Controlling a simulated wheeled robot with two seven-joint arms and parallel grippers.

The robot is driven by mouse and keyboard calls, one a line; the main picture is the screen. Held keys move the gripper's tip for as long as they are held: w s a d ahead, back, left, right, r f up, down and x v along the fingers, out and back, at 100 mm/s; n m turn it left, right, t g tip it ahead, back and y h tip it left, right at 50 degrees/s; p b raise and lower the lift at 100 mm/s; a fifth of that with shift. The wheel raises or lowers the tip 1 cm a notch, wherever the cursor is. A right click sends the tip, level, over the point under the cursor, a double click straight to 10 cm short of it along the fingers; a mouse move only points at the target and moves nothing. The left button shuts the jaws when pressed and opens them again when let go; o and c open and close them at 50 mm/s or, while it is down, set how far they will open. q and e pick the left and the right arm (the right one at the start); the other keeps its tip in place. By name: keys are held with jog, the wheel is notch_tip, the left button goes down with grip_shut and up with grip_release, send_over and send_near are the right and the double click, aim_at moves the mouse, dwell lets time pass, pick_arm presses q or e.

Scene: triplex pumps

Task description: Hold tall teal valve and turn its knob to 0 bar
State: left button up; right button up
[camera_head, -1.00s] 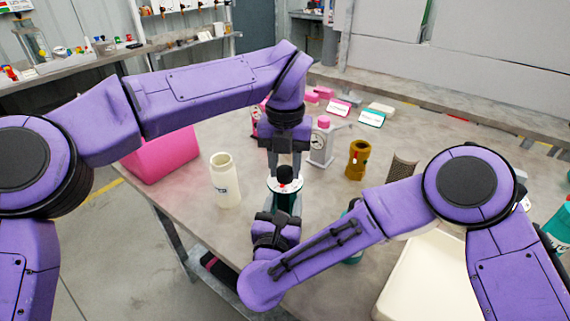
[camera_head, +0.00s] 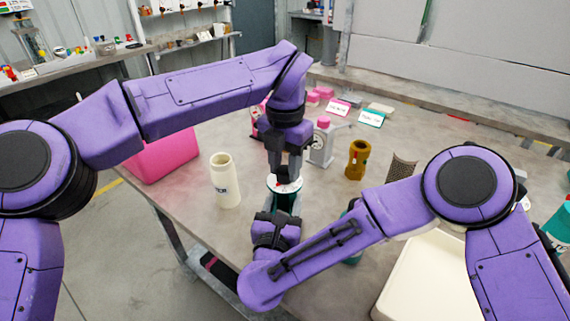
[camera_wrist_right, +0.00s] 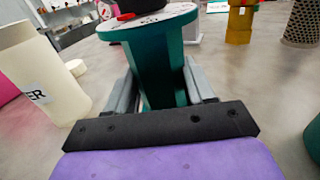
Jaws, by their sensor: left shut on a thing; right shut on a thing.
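The tall teal valve (camera_head: 284,203) stands upright on the grey table, with a round white dial plate (camera_wrist_right: 150,22) on top. My right gripper (camera_wrist_right: 160,85) is shut on its teal body, one finger on each side; in the head view this gripper (camera_head: 275,222) is at the valve's near side. My left gripper (camera_head: 285,172) comes down from above and is shut on the valve's black knob at the dial. The fingers mostly hide the knob in the head view, and the dial reading is too small to tell.
A cream bottle (camera_head: 225,180) stands left of the valve. A grey pump block (camera_head: 321,150), a brown-yellow fitting (camera_head: 357,160) and a mesh cylinder (camera_head: 402,172) stand to the right. A white tray (camera_head: 405,290) lies at the near right, and a pink bin (camera_head: 165,155) at the left.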

aim_at(285, 168)
pick_arm(q)
jog(key=o, duration=1)
jog(key=shift+o, duration=0.2)
notch_tip(285, 168, up, 12)
pick_arm(e)
jog(key=o, duration=1.3)
jog(key=shift+o, duration=0.6)
jog(key=shift+s, duration=0.1)
